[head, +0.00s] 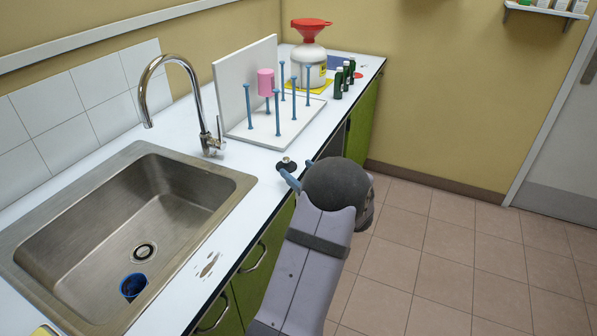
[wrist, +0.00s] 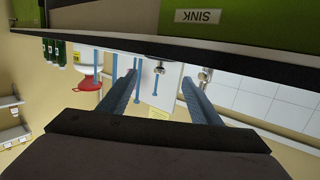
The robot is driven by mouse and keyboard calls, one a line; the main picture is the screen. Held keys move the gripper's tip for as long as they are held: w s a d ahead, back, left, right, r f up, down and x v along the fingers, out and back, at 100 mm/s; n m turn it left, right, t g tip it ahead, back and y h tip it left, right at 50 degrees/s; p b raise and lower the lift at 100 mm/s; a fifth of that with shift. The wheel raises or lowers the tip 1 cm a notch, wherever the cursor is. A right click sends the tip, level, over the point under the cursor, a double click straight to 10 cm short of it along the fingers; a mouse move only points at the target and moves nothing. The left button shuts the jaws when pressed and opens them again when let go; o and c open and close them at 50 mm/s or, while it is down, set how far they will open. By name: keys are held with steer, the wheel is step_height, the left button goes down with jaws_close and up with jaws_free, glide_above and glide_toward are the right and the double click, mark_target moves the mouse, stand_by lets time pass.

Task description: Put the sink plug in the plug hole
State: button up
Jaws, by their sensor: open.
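The sink plug (head: 287,163) is a small black disc with a metal knob. It rests on the white worktop near the front edge, right of the tap. In the wrist view its knob (wrist: 159,68) shows between my fingertips, beyond the dark worktop edge. The plug hole (head: 143,252) is a dark, metal-rimmed ring in the sink floor, uncovered. My gripper (head: 293,168) is open with blue fingers, just in front of the plug. In the wrist view my gripper (wrist: 159,73) has its fingers apart with nothing held. I cannot tell whether a finger touches the plug.
The steel sink (head: 185,226) holds a blue cup (head: 133,287). A curved tap (head: 208,125) stands behind the sink. A drying rack (head: 283,127) with blue pegs and a pink beaker (head: 265,82) is beyond the plug. Brown stains (head: 208,265) mark the worktop beside the sink.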

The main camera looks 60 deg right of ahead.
stand_by(0.3)
steer(key=w+d+r+m+g+h+p, duration=0.1)
steer(key=d+r+m+g+h+p, duration=0.6)
steer(key=d+r, duration=0.35)
steer(key=m+g+y+p, duration=0.6)
steer(key=g+p, duration=0.2)
steer(key=p, duration=0.2)
glide_toward(286, 158)
steer(key=f, duration=0.1)
steer(key=d+f, duration=0.1)
steer(key=shift+d+f, duration=0.25)
steer(key=shift+s+d+r+p+x, duration=0.1)
steer(key=shift+p+x, duration=0.45)
steer(key=shift+x, duration=0.65)
steer(key=shift+s+d+r+p+x, duration=0.15)
steer(key=shift+p+x, duration=0.35)
steer(key=shift+x, duration=0.75)
steer(key=shift+w+r+p+x, duration=0.1)
steer(key=shift+p+x, duration=0.45)
steer(key=shift+x, duration=0.65)
steer(key=c, duration=1.1)
steer(key=shift+c, duration=0.2)
